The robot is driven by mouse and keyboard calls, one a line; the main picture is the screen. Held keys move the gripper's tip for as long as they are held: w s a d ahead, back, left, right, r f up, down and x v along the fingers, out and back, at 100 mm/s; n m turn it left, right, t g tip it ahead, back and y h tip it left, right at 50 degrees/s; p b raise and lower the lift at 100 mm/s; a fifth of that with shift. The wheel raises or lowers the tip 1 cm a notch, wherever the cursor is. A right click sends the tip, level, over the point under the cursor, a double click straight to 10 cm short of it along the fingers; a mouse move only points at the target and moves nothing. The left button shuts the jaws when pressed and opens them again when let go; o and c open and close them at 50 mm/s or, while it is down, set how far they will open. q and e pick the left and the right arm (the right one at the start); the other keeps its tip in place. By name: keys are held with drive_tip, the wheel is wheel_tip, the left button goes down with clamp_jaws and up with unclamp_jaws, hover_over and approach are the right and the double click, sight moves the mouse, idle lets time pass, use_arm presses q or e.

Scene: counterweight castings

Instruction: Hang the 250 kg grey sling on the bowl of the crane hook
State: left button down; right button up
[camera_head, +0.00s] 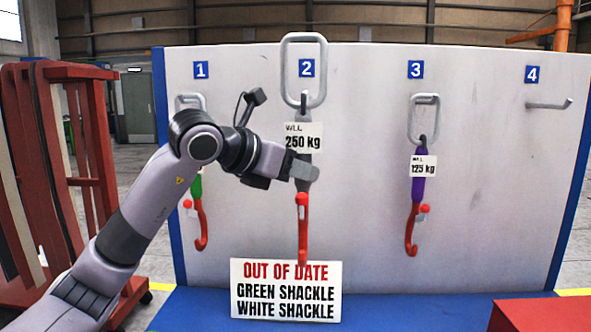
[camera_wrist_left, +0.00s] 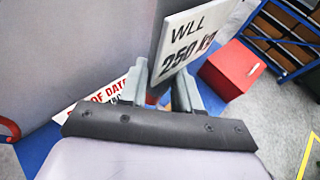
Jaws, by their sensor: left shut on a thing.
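The grey sling has a large steel ring (camera_head: 304,36), a tag reading WLL 250 kg (camera_head: 303,137) and a red hook (camera_head: 303,220) at its lower end. My left gripper (camera_head: 303,172) is shut on its grey strap, just below the tag. The ring frames the number 2 and sits higher and looks larger than the neighbouring rings; no peg shows through it. In the left wrist view the tag (camera_wrist_left: 187,42) stands beyond the fingers (camera_wrist_left: 162,92), and the strap is mostly hidden. The crane hook and my right gripper are not visible.
The pale board (camera_head: 360,200) stands behind. A green sling (camera_head: 197,186) hangs at 1, partly behind my arm, and a purple sling (camera_head: 418,190) at 3. Peg 4 (camera_head: 548,104) is bare. An out-of-date sign (camera_head: 286,289) stands low in front; a red box (camera_head: 545,314) is at lower right.

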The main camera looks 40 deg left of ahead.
use_arm(q)
drive_tip(key=s+d+r, duration=0.1)
drive_tip(key=s+d, duration=0.7)
drive_tip(key=s, duration=0.5)
drive_tip(key=shift+s+r, duration=0.25)
drive_tip(key=shift+r, duration=0.05)
idle(1.7)
drive_tip(key=shift+d, duration=0.15)
idle(0.4)
